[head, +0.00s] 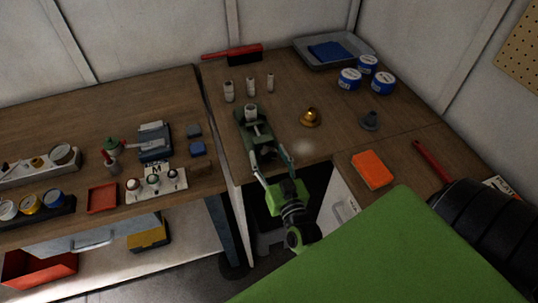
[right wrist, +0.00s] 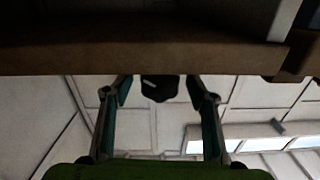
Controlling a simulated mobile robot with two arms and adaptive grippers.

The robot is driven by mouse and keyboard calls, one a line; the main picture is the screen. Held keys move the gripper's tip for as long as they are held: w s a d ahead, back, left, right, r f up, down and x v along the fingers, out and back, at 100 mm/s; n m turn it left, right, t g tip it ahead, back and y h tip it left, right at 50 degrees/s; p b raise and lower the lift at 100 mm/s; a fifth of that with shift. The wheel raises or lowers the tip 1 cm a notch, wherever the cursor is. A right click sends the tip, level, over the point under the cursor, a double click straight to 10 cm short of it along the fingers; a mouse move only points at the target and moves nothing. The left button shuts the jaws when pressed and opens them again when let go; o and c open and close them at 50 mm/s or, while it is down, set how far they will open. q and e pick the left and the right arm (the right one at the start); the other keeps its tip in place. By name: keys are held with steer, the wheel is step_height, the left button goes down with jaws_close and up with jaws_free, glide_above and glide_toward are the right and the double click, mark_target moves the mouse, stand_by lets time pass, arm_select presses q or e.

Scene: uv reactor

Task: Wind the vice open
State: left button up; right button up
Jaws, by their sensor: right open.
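The dark green vice (head: 262,140) stands at the front edge of the right-hand bench. A pale cylinder (head: 251,112) shows at its jaws; I cannot tell whether it is clamped. My right gripper (head: 268,168) is at the vice's near end, its fingers spread and pointing at it. In the right wrist view my right gripper (right wrist: 159,95) is open, and a dark blocky part (right wrist: 160,88) shows between the fingertips under the bench edge. It looks like the vice's front end; I see no contact. The vice's handle is not clearly seen. My left gripper is not in view.
An orange block (head: 372,169) lies to the right. Blue-white tins (head: 349,79) and a grey tray (head: 358,51) are behind. The bench edge (right wrist: 150,60) is above my fingers.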

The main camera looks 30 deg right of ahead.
steer(key=c, duration=1.1)
steer(key=shift+r+n+p, duration=0.2)
steer(key=shift+n+p, duration=0.3)
steer(key=shift+p, duration=0.1)
steer(key=shift+n+p, duration=0.4)
steer(key=shift+n, duration=0.2)
steer(key=shift+f+n+p, duration=0.2)
steer(key=shift+n+p, duration=0.1)
steer(key=shift+n, duration=0.7)
steer(key=o, duration=1.1)
